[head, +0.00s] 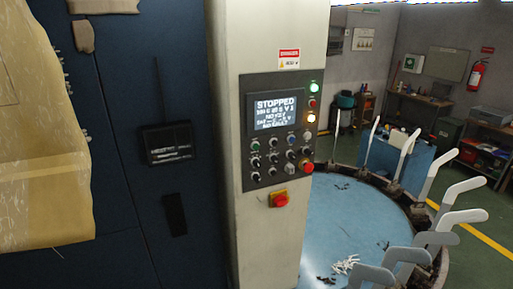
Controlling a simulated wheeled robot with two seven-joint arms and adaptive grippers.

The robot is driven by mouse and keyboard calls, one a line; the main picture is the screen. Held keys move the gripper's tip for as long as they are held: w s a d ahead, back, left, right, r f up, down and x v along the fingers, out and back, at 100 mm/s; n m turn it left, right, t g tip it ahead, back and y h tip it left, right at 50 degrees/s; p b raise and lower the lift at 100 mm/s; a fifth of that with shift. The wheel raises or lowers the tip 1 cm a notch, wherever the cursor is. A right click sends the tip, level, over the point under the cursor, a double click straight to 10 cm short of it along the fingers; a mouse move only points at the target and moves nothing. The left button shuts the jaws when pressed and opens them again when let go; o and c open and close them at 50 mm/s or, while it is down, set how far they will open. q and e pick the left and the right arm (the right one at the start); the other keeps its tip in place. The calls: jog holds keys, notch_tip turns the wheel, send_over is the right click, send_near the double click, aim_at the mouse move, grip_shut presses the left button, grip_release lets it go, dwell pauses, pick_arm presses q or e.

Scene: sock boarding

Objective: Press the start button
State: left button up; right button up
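The control panel (281,170) is on a pale upright column in the middle of the head view. Its screen (275,111) reads "STOPPED" in large letters, with smaller lines below. Under the screen are rows of small buttons and knobs, including a green button (255,146) at the upper left of the rows. Their labels are too small to read, so I cannot tell for certain which one is start. A red mushroom button (307,167) is at the panel's lower right. Neither of my grippers is in view.
A red-and-yellow emergency stop (280,200) sits below the panel. Lit lamps (314,88) run down the panel's right edge. At right, a round blue table (345,215) is ringed by several upright pale sock forms (440,178). A dark blue cabinet (125,90) stands left.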

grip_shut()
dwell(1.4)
